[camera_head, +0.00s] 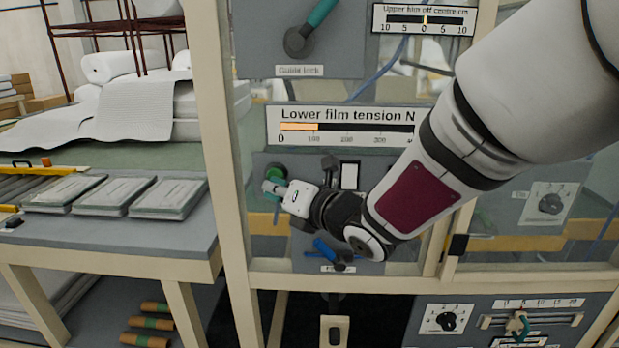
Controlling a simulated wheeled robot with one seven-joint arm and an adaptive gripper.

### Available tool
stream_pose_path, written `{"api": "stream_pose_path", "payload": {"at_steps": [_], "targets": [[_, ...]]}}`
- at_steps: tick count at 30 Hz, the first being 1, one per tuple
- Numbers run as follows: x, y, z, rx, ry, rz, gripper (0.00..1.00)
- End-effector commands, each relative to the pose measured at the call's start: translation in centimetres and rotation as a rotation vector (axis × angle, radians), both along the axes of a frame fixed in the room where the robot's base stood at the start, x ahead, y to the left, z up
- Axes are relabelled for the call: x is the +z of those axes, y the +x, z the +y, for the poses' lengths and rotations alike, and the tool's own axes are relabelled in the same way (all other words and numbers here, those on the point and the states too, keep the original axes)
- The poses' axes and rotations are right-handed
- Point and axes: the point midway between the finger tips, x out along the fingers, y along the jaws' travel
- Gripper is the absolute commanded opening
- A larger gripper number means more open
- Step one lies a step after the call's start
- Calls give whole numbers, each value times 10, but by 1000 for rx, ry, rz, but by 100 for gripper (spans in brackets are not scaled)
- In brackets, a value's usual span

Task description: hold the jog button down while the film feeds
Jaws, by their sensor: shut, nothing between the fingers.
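The tension gauge (346,127) shows an orange bar reaching a little past 100. The film itself is not clearly visible.
A blue-handled lever (327,249) is just below my gripper. A teal guide lock handle (312,22) is above. Cream frame posts (214,120) flank the panel. A table with wrapped packs (168,197) stands left. A dial and slider panel (500,322) is lower right.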

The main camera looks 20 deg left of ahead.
Motion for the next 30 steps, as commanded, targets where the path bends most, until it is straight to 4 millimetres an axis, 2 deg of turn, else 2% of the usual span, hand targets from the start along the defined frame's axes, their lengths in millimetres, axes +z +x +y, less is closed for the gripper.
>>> {"api": "stream_pose_path", "payload": {"at_steps": [30], "targets": [[0,7,2,0,0,0,0]]}}
